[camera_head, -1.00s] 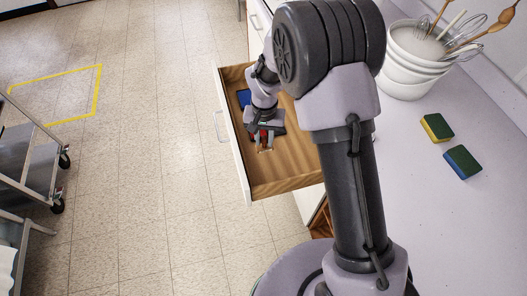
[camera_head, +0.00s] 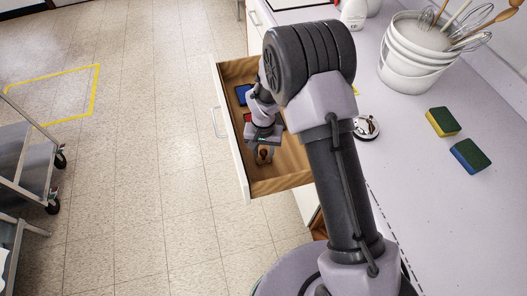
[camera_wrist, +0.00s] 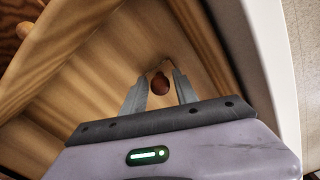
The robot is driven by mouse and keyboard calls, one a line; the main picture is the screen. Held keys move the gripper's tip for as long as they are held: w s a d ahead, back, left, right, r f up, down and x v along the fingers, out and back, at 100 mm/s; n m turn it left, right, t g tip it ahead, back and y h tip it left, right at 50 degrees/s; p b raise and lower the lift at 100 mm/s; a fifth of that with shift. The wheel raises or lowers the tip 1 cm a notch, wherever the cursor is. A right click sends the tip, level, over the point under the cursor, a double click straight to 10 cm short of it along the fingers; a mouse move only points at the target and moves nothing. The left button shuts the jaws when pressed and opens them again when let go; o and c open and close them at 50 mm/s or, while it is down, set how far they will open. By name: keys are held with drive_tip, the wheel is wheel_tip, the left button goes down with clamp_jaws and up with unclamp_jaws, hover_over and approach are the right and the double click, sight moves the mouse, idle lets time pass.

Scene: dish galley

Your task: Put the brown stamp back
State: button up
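The brown stamp (camera_head: 264,154) is inside the open wooden drawer (camera_head: 290,183), toward its near end. In the wrist view its round dark-brown knob (camera_wrist: 160,84) shows between my fingertips. My gripper (camera_head: 263,150) reaches down into the drawer, with one finger on each side of the knob. The fingers look spread, with a gap visible on the right side in the wrist view (camera_wrist: 162,80). The stamp's lower part is hidden or too small to make out. A blue pad (camera_head: 243,94) lies farther back in the drawer, and a red pad (camera_head: 248,117) is partly hidden by my arm.
The drawer's white front (camera_head: 229,145) faces the open tiled floor at left. The counter at right carries a silver bell (camera_head: 366,127), two sponges (camera_head: 442,121) and a white bucket of utensils (camera_head: 408,72). A metal cart (camera_head: 28,150) stands at far left.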

drive_tip(key=shift+o, duration=0.5)
drive_tip(key=shift+r, duration=0.15)
wheel_tip(320, 180, up, 12)
drive_tip(key=f+p, duration=0.1)
drive_tip(key=p, duration=0.4)
wheel_tip(320, 180, up, 12)
drive_tip(key=t, duration=0.1)
hover_over(263, 151)
drive_tip(key=s+d, duration=0.2)
drive_tip(key=d, duration=0.1)
drive_tip(key=s+d+r+m+t+y, duration=0.15)
drive_tip(key=s+d+r, duration=0.35)
drive_tip(key=r, duration=0.5)
drive_tip(key=s+d+r+t, duration=0.1)
drive_tip(key=s+r, duration=0.2)
drive_tip(key=s, duration=0.5)
drive_tip(key=s+d+r+m+t, duration=0.1)
drive_tip(key=s+r+t, duration=0.1)
drive_tip(key=s, duration=0.6)
drive_tip(key=shift+s+d+r, duration=0.15)
drive_tip(key=shift+s+r, duration=0.05)
drive_tip(key=shift+r, duration=0.45)
drive_tip(key=shift+m+y, duration=0.25)
